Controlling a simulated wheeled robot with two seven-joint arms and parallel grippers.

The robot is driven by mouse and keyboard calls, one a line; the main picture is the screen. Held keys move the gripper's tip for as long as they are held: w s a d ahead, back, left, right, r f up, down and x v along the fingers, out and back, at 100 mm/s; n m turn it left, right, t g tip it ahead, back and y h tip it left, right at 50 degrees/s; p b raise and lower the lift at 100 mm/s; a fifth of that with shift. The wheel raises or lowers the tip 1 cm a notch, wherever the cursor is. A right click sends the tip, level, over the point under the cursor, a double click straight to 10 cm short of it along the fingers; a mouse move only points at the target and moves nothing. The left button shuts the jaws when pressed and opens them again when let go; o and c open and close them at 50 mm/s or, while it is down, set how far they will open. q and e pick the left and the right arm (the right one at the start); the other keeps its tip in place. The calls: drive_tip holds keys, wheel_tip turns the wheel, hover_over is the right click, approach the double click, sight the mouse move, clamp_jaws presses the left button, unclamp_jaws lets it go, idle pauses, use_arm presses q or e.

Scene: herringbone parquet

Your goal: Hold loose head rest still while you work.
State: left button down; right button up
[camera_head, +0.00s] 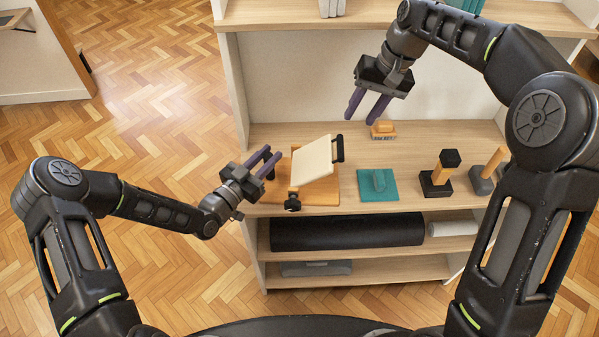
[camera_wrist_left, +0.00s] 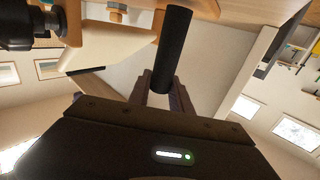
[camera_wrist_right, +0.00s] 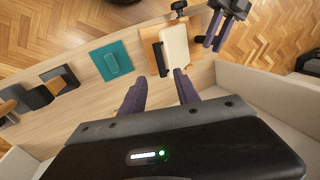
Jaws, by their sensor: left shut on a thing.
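The head rest is a cream tilted panel (camera_head: 312,163) on an orange wooden base (camera_head: 322,196), with a black knob (camera_head: 292,203) at its front and a black bar (camera_head: 338,149) at its right side. My left gripper (camera_head: 272,163) is at its left side. In the left wrist view a black cylinder (camera_wrist_left: 173,50) beside the cream panel (camera_wrist_left: 108,45) runs between the fingers, which are shut on it. My right gripper (camera_head: 368,106) is open and empty above the shelf, right of the head rest. Its parted fingers show in the right wrist view (camera_wrist_right: 160,92).
On the shelf top (camera_head: 410,208) are a teal pad with a raised grip (camera_head: 378,186), a small orange block on a labelled stand (camera_head: 383,131), a black-and-wood block (camera_head: 437,183) and a grey block with a wooden handle (camera_head: 482,182). A black roll (camera_head: 345,233) lies below.

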sight(342, 146)
drive_tip(key=x, duration=1)
drive_tip(key=shift+a+f, duration=0.1)
drive_tip(key=shift+f, duration=0.2)
clamp_jaws()
idle(0.4)
